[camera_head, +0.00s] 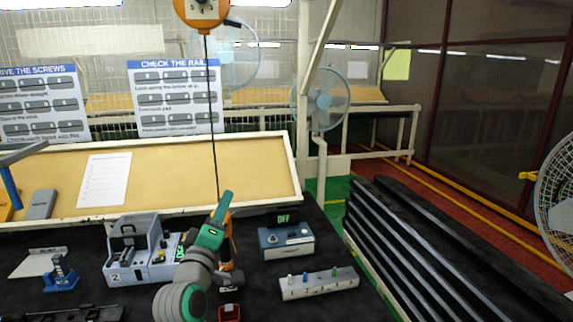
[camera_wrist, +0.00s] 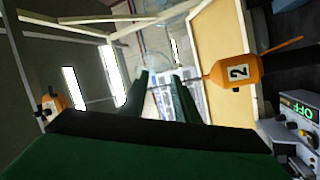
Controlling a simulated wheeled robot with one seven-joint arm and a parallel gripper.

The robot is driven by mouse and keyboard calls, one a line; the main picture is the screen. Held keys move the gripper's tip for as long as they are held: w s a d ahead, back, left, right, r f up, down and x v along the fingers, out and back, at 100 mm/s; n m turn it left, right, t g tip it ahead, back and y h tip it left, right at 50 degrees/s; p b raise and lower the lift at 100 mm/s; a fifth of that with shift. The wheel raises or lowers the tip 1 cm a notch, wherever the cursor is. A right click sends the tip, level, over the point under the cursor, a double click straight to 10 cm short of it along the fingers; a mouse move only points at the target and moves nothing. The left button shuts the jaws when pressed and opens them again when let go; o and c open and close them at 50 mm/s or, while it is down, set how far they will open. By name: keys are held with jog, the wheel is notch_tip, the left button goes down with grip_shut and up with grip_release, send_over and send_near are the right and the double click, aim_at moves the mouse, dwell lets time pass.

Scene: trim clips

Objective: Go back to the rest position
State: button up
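My gripper (camera_head: 222,203) is green and held above the dark bench, pointing upward in the head view.
A blue-grey box with an "OFF" display (camera_head: 287,243), a grey rail with small coloured pegs (camera_head: 319,284) and a grey-white machine (camera_head: 141,262) stand on the bench. An orange balancer (camera_head: 202,8) hangs overhead. Dark long profiles (camera_head: 430,245) are stacked at right.

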jog(key=s+d+f+g+y, duration=0.1)
jog(key=s+f, duration=0.2)
jog(key=f, duration=0.7)
jog(key=s+d+f+y, duration=0.1)
jog(key=s+d+f, duration=0.1)
jog(key=f, duration=0.7)
jog(key=s+d+f+m+g+y, duration=0.15)
jog(key=s+d+f, duration=0.25)
jog(key=s+f, duration=1)
jog(key=s+d+f+m+g, duration=0.1)
jog(key=s+d+f+m, duration=0.15)
jog(key=s+f, duration=0.45)
jog(key=s+d+f+m+g, duration=0.1)
jog(key=s+d+f+m, duration=0.15)
jog(key=s, duration=0.75)
jog(key=s+d+r+m, duration=0.1)
jog(key=s+d+m, duration=0.1)
jog(key=s, duration=0.6)
jog(key=s+d+r+m+h, duration=0.1)
jog(key=s+m, duration=0.1)
jog(key=s, duration=0.7)
jog(key=shift+s+d+r+m+g, duration=0.15)
jog(key=shift+d+m+g, duration=0.2)
